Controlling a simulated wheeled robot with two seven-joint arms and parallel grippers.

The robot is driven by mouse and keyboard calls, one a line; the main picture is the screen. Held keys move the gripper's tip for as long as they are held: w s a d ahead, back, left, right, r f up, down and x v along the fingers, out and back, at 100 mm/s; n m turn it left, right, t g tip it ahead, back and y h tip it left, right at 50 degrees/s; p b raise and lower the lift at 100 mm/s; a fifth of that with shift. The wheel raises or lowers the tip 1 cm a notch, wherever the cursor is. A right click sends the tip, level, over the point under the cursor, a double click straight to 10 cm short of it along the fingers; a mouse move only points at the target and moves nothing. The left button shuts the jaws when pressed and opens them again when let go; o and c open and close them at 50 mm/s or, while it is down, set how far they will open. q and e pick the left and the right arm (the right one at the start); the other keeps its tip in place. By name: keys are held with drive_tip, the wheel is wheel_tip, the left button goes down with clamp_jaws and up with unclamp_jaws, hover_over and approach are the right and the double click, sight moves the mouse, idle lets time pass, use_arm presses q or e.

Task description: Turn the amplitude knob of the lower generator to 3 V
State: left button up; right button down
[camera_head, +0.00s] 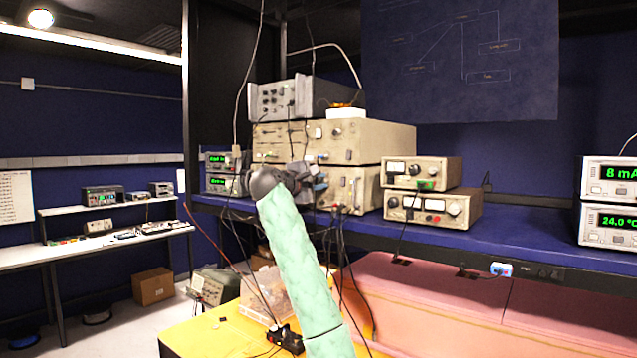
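A stack of instruments stands on the blue bench: a grey unit (285,98) on top, a wide beige unit (375,140) in the middle and a lower beige unit (362,187) with knobs. To its left are two small units with green displays, an upper one (217,160) and a lower one (216,184). I cannot tell for sure which is the lower generator, nor read an amplitude knob. My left gripper (308,182), on a mint-green sleeved arm, is in front of the lower beige unit and hides its left part. Its fingers are too small and dark to judge. My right gripper is out of view.
Two small beige units (432,208) are stacked to the right. Displays reading 8 mA (610,177) and 24.0 °C (609,225) stand at the far right. Cables hang before the bench. A clear box (265,295) is on the yellow surface (205,335) below.

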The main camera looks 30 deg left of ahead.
use_arm(q)
clamp_jaws()
drive_tip(key=shift+f, duration=0.1)
